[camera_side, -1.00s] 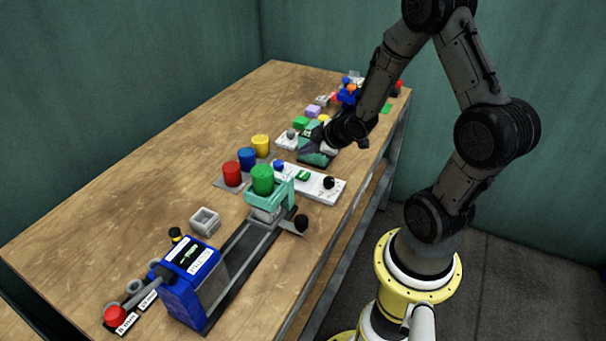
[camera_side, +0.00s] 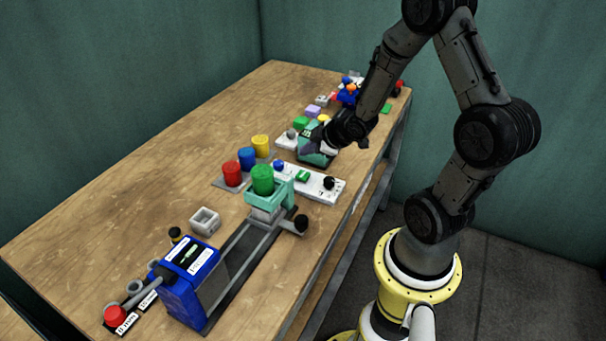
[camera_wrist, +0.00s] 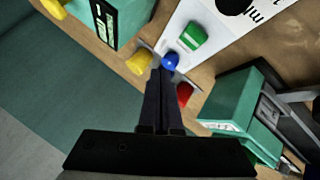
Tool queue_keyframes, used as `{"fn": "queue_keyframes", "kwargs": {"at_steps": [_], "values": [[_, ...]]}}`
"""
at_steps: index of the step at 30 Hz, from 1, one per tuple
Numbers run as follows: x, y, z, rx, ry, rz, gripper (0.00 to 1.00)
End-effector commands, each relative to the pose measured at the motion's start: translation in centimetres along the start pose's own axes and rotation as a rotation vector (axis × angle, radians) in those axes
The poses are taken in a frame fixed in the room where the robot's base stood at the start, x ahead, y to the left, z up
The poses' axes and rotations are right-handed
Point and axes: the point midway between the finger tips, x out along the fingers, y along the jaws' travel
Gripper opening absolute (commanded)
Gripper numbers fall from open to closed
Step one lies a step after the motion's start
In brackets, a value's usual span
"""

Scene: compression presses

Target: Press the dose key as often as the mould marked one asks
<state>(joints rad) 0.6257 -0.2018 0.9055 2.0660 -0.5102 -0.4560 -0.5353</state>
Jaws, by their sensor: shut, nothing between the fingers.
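A white panel (camera_side: 315,186) carries a blue knob (camera_side: 279,165), a green key (camera_side: 303,176) and a black knob (camera_side: 328,183). In the wrist view the blue knob (camera_wrist: 170,61) shows just beyond my fingertips and the green key (camera_wrist: 193,37) lies above right. I cannot tell which key is the dose key. A grey square mould (camera_side: 205,221) stands near the blue press (camera_side: 190,280); I can read no mark on it. My gripper (camera_wrist: 165,72) is shut and empty. In the side view my gripper (camera_side: 307,148) is above the table by a teal box (camera_side: 318,157).
Red (camera_side: 232,173), blue (camera_side: 247,159) and yellow (camera_side: 261,146) cylinders stand on a grey plate behind the panel. A green cylinder (camera_side: 262,180) sits on a teal frame (camera_side: 268,195) over a rail. Bare table lies to the left.

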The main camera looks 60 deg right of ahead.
Motion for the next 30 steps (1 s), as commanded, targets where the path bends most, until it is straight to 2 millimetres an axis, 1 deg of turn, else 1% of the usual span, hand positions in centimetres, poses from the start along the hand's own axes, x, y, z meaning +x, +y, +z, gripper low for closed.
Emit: {"fn": "queue_keyframes", "kwargs": {"at_steps": [12, 14, 18, 22, 25, 30], "values": [[-0.1, 0.1, -0.1, 0.0, 0.001, 0.0, 0.0], [-0.3, 0.2, -0.3, -0.001, 0.005, 0.0, 0.0], [-1.4, 1.1, -1.3, -0.002, 0.01, -0.001, 0.0], [-2.3, 1.7, -1.8, -0.001, 0.005, 0.0, 0.0], [-2.6, 2.0, -2.0, -0.001, 0.001, 0.001, 0.0], [-2.6, 2.0, -2.0, 0.0, 0.0, 0.0, 0.0]]}}
